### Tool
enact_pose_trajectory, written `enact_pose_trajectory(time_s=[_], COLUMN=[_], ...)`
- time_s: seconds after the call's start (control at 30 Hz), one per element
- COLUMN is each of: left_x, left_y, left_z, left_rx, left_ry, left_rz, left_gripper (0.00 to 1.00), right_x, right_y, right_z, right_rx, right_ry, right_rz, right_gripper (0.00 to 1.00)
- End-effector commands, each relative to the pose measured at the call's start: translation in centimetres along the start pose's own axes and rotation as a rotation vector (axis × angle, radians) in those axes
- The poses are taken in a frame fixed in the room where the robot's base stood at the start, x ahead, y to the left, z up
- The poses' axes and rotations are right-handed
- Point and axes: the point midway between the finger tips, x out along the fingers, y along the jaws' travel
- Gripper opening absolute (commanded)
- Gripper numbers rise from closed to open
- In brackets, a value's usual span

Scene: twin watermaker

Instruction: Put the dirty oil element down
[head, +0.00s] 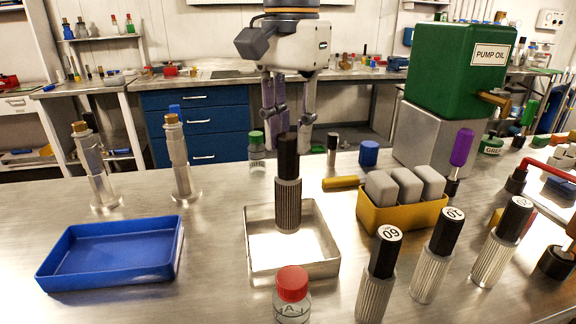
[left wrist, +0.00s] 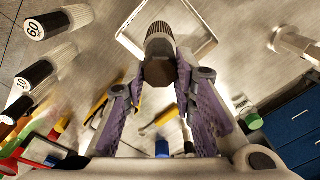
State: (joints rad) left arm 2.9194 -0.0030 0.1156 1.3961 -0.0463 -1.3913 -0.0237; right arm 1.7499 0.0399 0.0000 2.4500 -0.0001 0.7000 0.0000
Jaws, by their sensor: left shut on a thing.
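The dirty oil element (head: 288,203) is an upright ribbed grey cylinder with a black top. My left gripper (head: 288,140) comes down from above and is shut on its black upper part. In the left wrist view the element (left wrist: 159,46) sits between the purple fingers (left wrist: 158,90), dark end towards the camera. The element is over the shallow square metal tray (head: 261,245), inside its outline. I cannot tell whether its lower end touches the tray floor. My right gripper is not in view.
An empty blue tray (head: 112,252) lies left. A red-capped jar (head: 292,284) stands at the metal tray's front. Black-capped elements (head: 378,275) stand front right. A yellow bin (head: 402,216) holds grey blocks. Two metal fittings (head: 181,160) stand back left; the green PUMP OIL tank (head: 450,75) is behind right.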

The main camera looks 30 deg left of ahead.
Motion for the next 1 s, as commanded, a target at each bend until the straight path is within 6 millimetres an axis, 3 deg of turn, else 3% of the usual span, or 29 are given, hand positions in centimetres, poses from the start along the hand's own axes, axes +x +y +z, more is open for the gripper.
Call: enact_pose_trajectory(time_s=[0.23, 0.4, 0.77, 0.8, 0.83, 0.87, 1.0], left_x=[3.8, 6.3, 6.9, 6.9, 6.9, 6.9, 6.9], left_y=[-1.6, -1.6, -1.6, -1.6, -1.6, -1.6, -1.6], left_z=[-2.2, -2.2, -2.2, -2.2, -2.2, -2.2, -2.2], left_rx=[0.001, 0.002, 0.001, 0.001, 0.001, 0.001, 0.001], left_ry=[-0.009, -0.005, -0.004, -0.004, -0.004, -0.004, -0.005], left_rz=[0.01, 0.008, 0.008, 0.008, 0.008, 0.008, 0.008], left_gripper=[0.0, 0.0, 0.0, 0.33, 0.4, 0.45, 0.45], right_x=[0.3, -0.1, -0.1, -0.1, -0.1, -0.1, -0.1], right_y=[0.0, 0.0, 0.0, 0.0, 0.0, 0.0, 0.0], right_z=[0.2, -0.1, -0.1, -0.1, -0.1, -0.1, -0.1], right_rx=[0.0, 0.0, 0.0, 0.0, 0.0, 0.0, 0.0], right_ry=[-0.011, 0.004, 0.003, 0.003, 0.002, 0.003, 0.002], right_rz=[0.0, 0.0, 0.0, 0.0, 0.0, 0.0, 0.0], right_gripper=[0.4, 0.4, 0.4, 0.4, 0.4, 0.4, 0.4])
